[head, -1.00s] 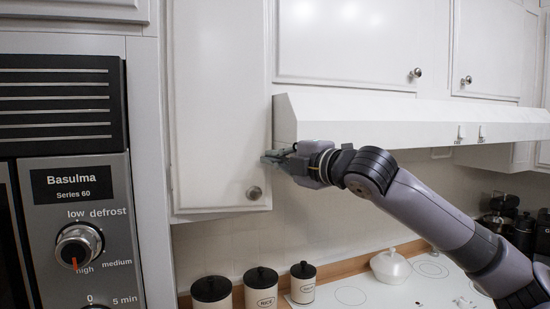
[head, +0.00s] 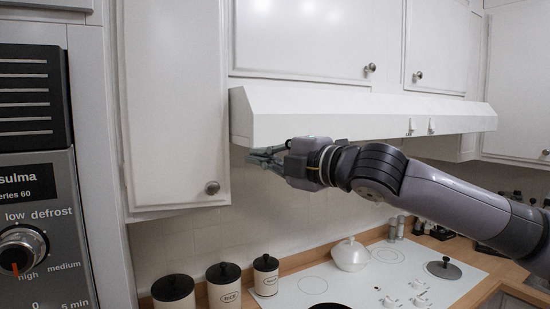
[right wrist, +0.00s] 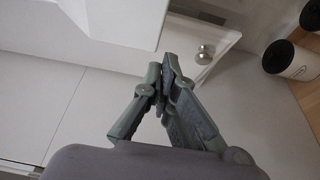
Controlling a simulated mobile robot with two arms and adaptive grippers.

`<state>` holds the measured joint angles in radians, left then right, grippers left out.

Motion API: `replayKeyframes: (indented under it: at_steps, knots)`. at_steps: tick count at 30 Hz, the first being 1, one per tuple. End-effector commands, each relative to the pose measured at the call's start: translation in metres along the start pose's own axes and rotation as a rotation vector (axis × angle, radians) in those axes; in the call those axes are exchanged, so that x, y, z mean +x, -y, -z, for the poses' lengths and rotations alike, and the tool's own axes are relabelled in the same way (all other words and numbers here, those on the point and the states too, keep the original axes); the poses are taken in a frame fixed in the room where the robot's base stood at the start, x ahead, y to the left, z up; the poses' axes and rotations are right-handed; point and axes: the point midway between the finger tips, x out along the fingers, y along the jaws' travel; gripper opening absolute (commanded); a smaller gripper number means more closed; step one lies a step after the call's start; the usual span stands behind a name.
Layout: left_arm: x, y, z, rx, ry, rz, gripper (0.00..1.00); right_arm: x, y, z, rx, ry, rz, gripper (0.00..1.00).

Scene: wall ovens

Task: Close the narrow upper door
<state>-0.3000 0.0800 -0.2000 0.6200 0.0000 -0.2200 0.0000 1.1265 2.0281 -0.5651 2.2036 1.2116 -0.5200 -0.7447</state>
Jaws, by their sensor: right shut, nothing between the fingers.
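The narrow upper door (head: 175,105) is a tall white cabinet door with a round metal knob (head: 212,188) at its lower right. It looks flush with its frame, with no clear gap showing. My right gripper (head: 254,157) is shut and empty, just right of the door's edge and below the range hood's left end, apart from the door in the picture. My left gripper is not in view.
The white range hood (head: 350,115) juts out right of the door. Wider cabinet doors (head: 305,40) hang above it. Several lidded canisters (head: 223,287) and a white pot (head: 350,255) stand on the counter and cooktop below.

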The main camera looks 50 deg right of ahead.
Motion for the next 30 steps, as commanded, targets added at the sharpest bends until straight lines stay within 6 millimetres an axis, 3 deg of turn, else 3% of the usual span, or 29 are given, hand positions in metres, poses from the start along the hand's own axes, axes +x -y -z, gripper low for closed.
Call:
replayKeyframes:
  at_steps: [6, 11, 14, 24, 30]
  knots:
    - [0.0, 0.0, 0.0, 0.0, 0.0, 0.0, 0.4, -0.025, -0.001, -0.001, -0.002, 0.002, -0.001, 0.0]
    - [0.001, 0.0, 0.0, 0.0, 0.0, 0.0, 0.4, -0.031, 0.003, -0.001, 0.0, 0.0, 0.0, 0.0]
    - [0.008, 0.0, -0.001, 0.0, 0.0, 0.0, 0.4, -0.027, 0.017, -0.004, 0.002, -0.014, -0.002, 0.0]
    - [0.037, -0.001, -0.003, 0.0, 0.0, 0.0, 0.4, -0.018, 0.098, -0.016, -0.003, -0.168, -0.003, 0.0]
    - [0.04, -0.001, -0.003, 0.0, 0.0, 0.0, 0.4, -0.021, 0.112, -0.013, 0.0, -0.226, 0.001, 0.0]
